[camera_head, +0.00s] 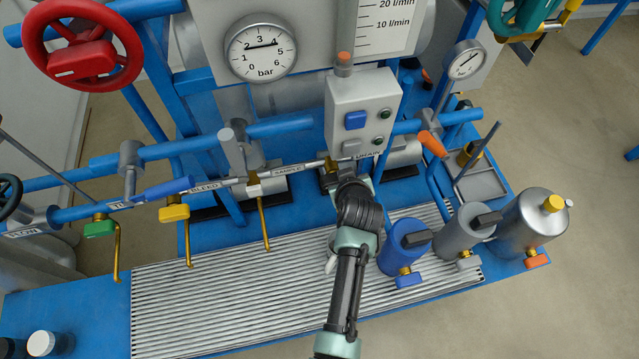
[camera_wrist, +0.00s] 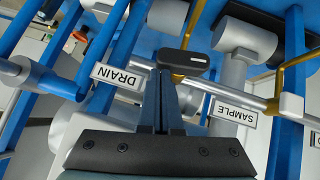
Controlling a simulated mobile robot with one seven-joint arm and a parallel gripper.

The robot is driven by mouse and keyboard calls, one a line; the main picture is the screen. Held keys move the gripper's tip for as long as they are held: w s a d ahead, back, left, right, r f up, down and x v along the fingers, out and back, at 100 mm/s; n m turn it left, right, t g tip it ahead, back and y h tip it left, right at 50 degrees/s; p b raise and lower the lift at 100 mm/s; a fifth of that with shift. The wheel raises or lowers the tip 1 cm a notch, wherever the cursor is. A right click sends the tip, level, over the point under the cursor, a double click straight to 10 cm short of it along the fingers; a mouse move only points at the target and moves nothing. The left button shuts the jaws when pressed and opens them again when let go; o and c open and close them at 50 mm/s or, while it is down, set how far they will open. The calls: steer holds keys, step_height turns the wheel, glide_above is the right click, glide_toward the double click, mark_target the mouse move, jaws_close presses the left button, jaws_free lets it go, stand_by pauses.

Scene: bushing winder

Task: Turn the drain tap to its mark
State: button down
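The drain tap has a short black handle (camera_wrist: 185,60) over a brass body, in the upper middle of the wrist view. A white DRAIN label (camera_wrist: 118,77) is on the pipe beside it, and also shows in the head view (camera_head: 368,154). My gripper (camera_wrist: 165,78) has its two fingers close together, with the tips at the left end of the handle. I cannot tell whether they touch it. I cannot make out the mark.
A SAMPLE label (camera_wrist: 233,116) and pipe lie beside the drain tap. The grey control box (camera_head: 362,110) stands just behind. Blue (camera_head: 405,247) and grey (camera_head: 466,233) canisters stand right of my arm.

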steer(key=shift+w+d+f, duration=0.1)
steer(key=shift+d, duration=0.15)
stand_by(0.6)
steer(key=s+d+r, duration=0.1)
steer(key=s+r, duration=0.2)
steer(key=r, duration=0.2)
steer(key=s+d+r+p, duration=0.1)
steer(key=s+r, duration=0.2)
steer(key=r, duration=0.3)
steer(key=shift+s, duration=0.35)
steer(key=shift+d, duration=0.1)
